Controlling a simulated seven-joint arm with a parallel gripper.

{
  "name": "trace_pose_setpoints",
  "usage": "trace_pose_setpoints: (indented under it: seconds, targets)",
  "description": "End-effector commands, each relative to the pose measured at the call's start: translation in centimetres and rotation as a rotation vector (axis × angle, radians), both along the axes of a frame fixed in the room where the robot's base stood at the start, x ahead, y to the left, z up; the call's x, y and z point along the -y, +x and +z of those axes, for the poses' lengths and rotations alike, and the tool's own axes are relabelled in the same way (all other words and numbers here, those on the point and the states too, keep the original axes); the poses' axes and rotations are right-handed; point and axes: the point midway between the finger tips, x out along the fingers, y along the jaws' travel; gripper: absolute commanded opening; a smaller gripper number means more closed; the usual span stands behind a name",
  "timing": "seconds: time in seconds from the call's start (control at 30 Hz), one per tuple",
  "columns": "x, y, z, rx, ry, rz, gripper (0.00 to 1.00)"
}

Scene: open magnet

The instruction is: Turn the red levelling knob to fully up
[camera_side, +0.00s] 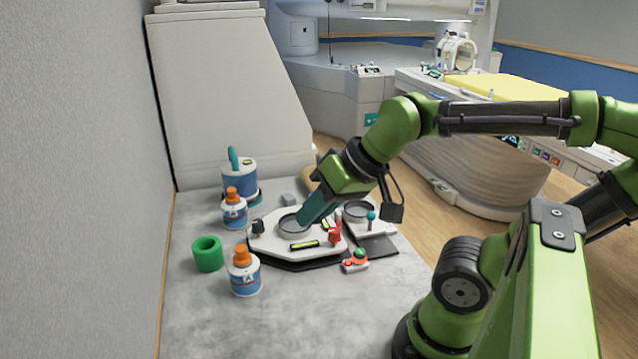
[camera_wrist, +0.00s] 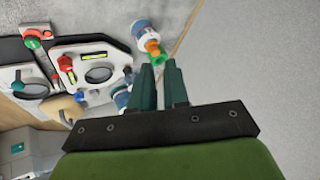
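The red levelling knob (camera_side: 335,236) stands at the front right of a white levelling plate (camera_side: 270,245) with a dark base. It also shows in the wrist view (camera_wrist: 65,63), left of my fingers. My gripper (camera_side: 304,220) has teal fingers and is tilted down over the plate, to the left of the red knob in the side view. It is not on the knob. In the wrist view my gripper (camera_wrist: 159,64) has a gap between its fingers, with nothing held. How near the fingertips are to the plate is unclear.
A black knob (camera_side: 258,227) and a yellow level vial (camera_side: 304,245) are on the plate. A second plate with a teal knob (camera_side: 371,216) adjoins at right. A red-green device (camera_side: 355,262), orange-capped bottles (camera_side: 244,275) and a green ring (camera_side: 208,254) stand nearby. The table's front is clear.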

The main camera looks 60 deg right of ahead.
Motion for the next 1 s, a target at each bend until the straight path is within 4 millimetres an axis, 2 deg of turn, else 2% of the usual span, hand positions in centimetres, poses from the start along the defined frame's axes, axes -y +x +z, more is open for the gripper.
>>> trace_pose_setpoints:
  seconds: [0.03, 0.17, 0.27, 0.4, 0.5, 0.6, 0.7, 0.8, 1.0]
  targets:
    - [0.5, 0.2, -0.5, -0.024, 0.001, -0.021, 0.23]
    - [3.2, 2.1, -1.1, -0.105, 0.007, -0.124, 0.43]
    - [6.9, 4.0, -1.5, -0.231, 0.087, -0.361, 0.56]
    - [12.8, 5.8, -2.1, -0.421, 0.26, -0.866, 0.56]
    - [16.5, 6.3, -2.6, -0.515, 0.37, -1.241, 0.56]
    - [19.1, 6.4, -2.7, -0.568, 0.458, -1.59, 0.56]
    - [20.5, 6.4, -2.3, -0.577, 0.525, -1.868, 0.56]
    - [20.6, 6.3, -1.5, -0.563, 0.578, -2.056, 0.56]
    - [20.3, 6.0, -1.5, -0.557, 0.625, -2.211, 0.56]
